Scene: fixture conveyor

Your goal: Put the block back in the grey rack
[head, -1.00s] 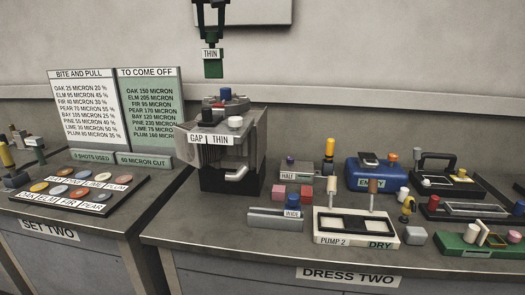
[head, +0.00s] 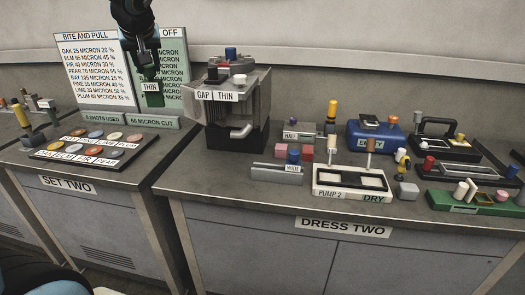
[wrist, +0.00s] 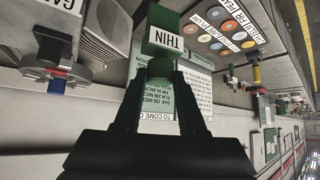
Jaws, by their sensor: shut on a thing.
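My gripper (head: 150,76) is shut on a green block (head: 153,99) with a white THIN label. The block hangs in the air below the fingers, left of the grey GAP machine and in front of the green board. In the wrist view the block (wrist: 162,22) shows past the fingertips (wrist: 160,68). A low grey holder (head: 268,172) labelled WIDE and a grey piece (head: 298,134) labelled HALF stand right of the machine. I cannot tell for sure which grey thing is the rack.
The grey machine (head: 233,128) reads GAP THIN and stands close to the block's right. A tray of coloured discs (head: 50,155) lies on the left bench. The white PUMP 2 unit (head: 322,190) and blue EMPTY box (head: 362,138) stand at right. A gap separates the benches.

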